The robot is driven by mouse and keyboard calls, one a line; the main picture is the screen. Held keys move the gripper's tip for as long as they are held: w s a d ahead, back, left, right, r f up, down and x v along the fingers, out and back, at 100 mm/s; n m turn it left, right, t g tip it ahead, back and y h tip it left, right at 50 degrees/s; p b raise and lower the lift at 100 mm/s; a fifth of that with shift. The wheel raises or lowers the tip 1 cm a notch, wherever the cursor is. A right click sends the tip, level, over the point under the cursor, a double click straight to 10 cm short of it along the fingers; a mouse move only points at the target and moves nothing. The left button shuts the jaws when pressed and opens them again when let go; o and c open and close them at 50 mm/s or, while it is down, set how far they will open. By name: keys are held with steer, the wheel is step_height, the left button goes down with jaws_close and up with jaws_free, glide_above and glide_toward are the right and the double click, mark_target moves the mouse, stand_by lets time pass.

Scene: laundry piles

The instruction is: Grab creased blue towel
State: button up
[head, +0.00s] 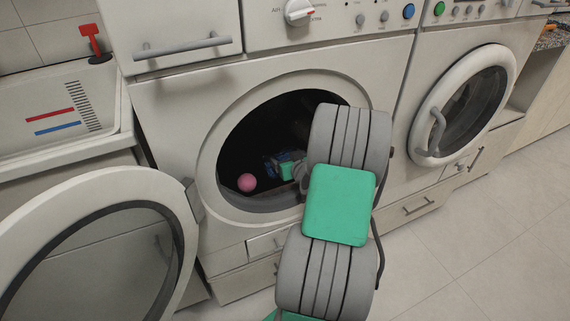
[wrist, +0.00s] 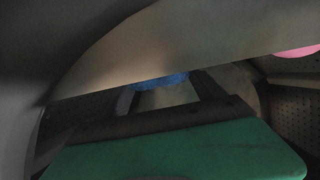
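The blue towel (wrist: 160,80) shows only as a small strip of blue cloth in the wrist view, just past my fingertips. A metal drum edge hides the rest, so its creases cannot be made out. In the head view my gripper (head: 278,165) is inside the dark drum of the open washing machine (head: 172,110), with blue patches around its end. In the wrist view the two fingers of my gripper (wrist: 164,92) stand apart with pale drum surface between them. I cannot tell whether they touch the cloth.
A pink item (head: 246,182) lies in the drum left of my gripper. The round door (head: 100,205) hangs open at the left. A second machine with a closed door (head: 510,62) stands at right.

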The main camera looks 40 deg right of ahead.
steer(key=c, duration=1.5)
steer(key=shift+o, duration=0.2)
steer(key=shift+r, duration=0.1)
